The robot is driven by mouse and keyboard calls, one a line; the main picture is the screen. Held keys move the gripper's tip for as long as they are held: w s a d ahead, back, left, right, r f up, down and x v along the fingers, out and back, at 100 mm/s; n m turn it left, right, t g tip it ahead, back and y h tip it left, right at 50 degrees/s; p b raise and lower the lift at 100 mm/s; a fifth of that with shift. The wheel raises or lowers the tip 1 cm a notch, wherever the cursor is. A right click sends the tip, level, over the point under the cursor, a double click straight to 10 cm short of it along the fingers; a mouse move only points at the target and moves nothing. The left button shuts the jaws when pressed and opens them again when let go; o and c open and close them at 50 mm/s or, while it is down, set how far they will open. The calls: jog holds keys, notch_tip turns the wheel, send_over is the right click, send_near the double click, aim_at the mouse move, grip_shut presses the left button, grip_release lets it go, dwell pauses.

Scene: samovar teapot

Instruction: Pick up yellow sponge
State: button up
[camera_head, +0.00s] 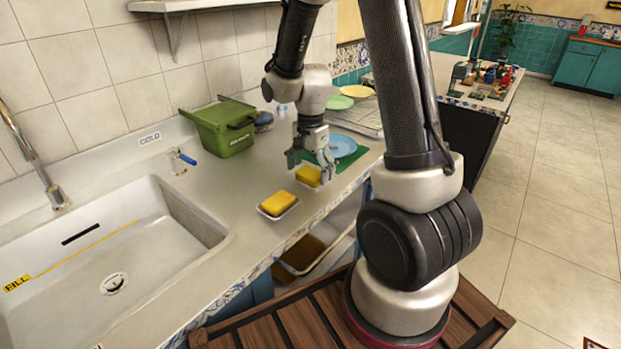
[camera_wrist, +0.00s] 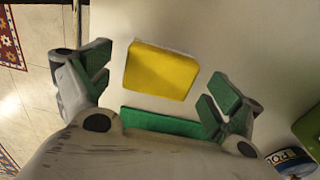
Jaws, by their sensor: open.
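A yellow sponge (camera_head: 308,176) is at my gripper (camera_head: 311,163) over the counter in the head view. In the wrist view a yellow sponge (camera_wrist: 162,71) shows between and a little ahead of the spread fingers of my gripper (camera_wrist: 158,80), with gaps on both sides. The fingers have green pads and are open and empty. A second yellow sponge (camera_head: 278,203) lies in a small white dish (camera_head: 263,211) nearer the sink. I cannot tell from these views how high the fingers are above the counter.
A white sink (camera_head: 170,215) is at the left. A green bin (camera_head: 222,127) stands near the wall. The counter's front edge is close. A labelled can (camera_wrist: 290,160) shows in the wrist view.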

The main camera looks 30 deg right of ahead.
aim_at(310, 172)
jog(key=shift+f, duration=0.75)
jog(key=c, duration=1)
notch_tip(310, 172, up, 10)
jog(key=shift+f, duration=0.2)
jog(key=shift+r, duration=0.25)
jog(key=shift+o, duration=0.5)
jog(key=shift+c, duration=0.5)
